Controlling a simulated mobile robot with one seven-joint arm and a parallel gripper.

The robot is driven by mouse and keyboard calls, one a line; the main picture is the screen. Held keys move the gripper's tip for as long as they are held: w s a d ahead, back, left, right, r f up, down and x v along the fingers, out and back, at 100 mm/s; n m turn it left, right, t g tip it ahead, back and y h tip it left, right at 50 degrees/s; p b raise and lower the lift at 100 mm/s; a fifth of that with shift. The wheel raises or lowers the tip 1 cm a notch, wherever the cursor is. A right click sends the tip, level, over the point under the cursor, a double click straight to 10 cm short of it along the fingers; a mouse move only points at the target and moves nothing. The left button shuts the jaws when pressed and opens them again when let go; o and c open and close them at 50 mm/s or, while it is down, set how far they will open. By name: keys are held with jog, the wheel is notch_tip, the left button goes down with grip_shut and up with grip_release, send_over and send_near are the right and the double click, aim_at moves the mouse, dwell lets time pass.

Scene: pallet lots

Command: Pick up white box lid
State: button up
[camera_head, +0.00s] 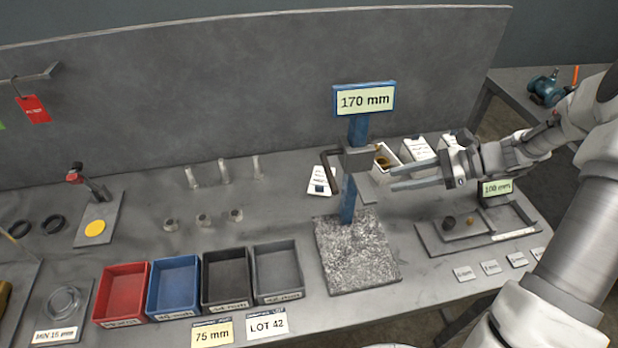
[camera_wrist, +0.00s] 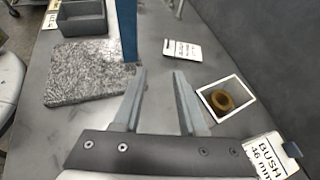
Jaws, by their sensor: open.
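My gripper (camera_head: 394,179) is open and empty, with its two fingers pointing left above the bench. In the wrist view the gripper (camera_wrist: 160,73) has a clear gap between its fingers. An open white box (camera_head: 387,171) stands behind the fingers; a brass ring (camera_wrist: 223,100) lies inside it. Beside it is a white piece labelled BUSH 46 mm (camera_wrist: 267,156), partly cut off by the frame edge. In the head view a white labelled box top (camera_head: 417,149) shows there; I cannot tell whether it is a loose lid or a closed box.
A blue post with a 170 mm sign (camera_head: 365,100) rises from a speckled stone base (camera_head: 357,262) left of the fingers. A tray (camera_head: 440,240) with small parts lies in front right. Coloured bins (camera_head: 175,285) line the front. A grey panel (camera_head: 250,90) stands behind.

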jog(key=shift+w+f+m+t+y, duration=0.3)
jog(key=shift+w+f+m+y, duration=0.15)
jog(key=shift+f, duration=0.2)
jog(key=shift+w+a+f, duration=0.15)
jog(key=shift+a+f, duration=0.05)
jog(key=shift+a, duration=0.15)
jog(key=b, duration=0.2)
send_near(323, 187)
jog(key=x, duration=0.2)
jog(key=shift+a+f, duration=0.3)
jog(key=shift+f, duration=0.1)
jog(key=shift+r+b+x, duration=0.2)
jog(key=shift+b+x, duration=0.45)
jog(key=shift+x, duration=2.3)
jog(key=shift+w, duration=0.1)
jog(key=shift+c, duration=0.3)
grip_shut()
